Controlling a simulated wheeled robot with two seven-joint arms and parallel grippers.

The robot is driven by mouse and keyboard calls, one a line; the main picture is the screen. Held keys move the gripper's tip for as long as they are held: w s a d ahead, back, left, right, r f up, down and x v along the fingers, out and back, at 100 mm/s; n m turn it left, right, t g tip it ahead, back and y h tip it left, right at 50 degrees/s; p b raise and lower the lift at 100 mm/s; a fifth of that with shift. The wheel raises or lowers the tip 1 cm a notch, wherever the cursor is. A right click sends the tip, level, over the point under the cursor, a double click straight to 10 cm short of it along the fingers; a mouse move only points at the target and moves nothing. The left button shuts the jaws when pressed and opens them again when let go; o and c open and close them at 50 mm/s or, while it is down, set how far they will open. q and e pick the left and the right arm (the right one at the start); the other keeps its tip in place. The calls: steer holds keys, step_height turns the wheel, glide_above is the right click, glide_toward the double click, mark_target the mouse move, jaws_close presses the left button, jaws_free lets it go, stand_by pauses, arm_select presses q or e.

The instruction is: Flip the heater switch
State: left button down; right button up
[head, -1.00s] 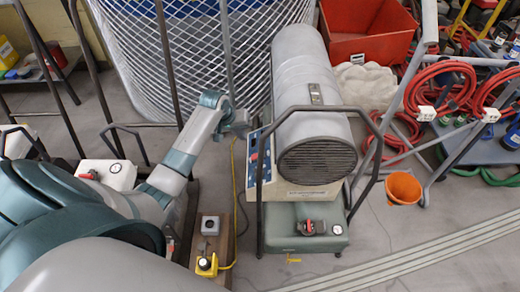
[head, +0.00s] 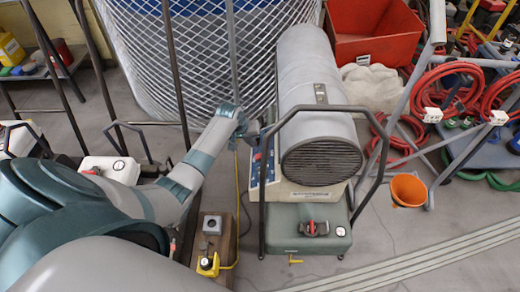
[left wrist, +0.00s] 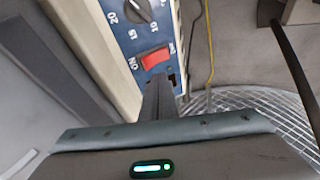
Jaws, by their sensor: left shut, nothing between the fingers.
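The heater (head: 320,105) is a grey cylinder with a round dark grille, on a cream body and a green base. Its blue control panel (left wrist: 146,30) is on the left side, with a dial marked 15 and 20. The red heater switch (left wrist: 155,58) sits below the dial, with ON printed at one end; the label at the other end is hard to read. My left gripper (head: 251,132) is beside the panel, shut and empty. In the left wrist view its dark fingers (left wrist: 161,88) end just below the switch; I cannot tell whether they touch it. My right gripper is out of view.
A dark tube frame (head: 376,165) surrounds the heater. A yellow cable (head: 237,185) runs down beside it to a wooden board with a grey box (head: 212,225) and a yellow device (head: 208,264). A white mesh tank (head: 190,75) stands behind. An orange funnel (head: 408,190) is at right.

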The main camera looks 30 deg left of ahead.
mark_target(260, 156)
arm_select(q)
steer(key=f, duration=0.1)
steer(key=w+d+f, duration=0.1)
steer(key=f, duration=0.1)
steer(key=shift+w+d, duration=0.2)
steer(key=shift+d, duration=0.1)
steer(key=shift+w+d+f, duration=0.25)
steer(key=shift+d+f, duration=0.15)
steer(key=shift+f, duration=0.15)
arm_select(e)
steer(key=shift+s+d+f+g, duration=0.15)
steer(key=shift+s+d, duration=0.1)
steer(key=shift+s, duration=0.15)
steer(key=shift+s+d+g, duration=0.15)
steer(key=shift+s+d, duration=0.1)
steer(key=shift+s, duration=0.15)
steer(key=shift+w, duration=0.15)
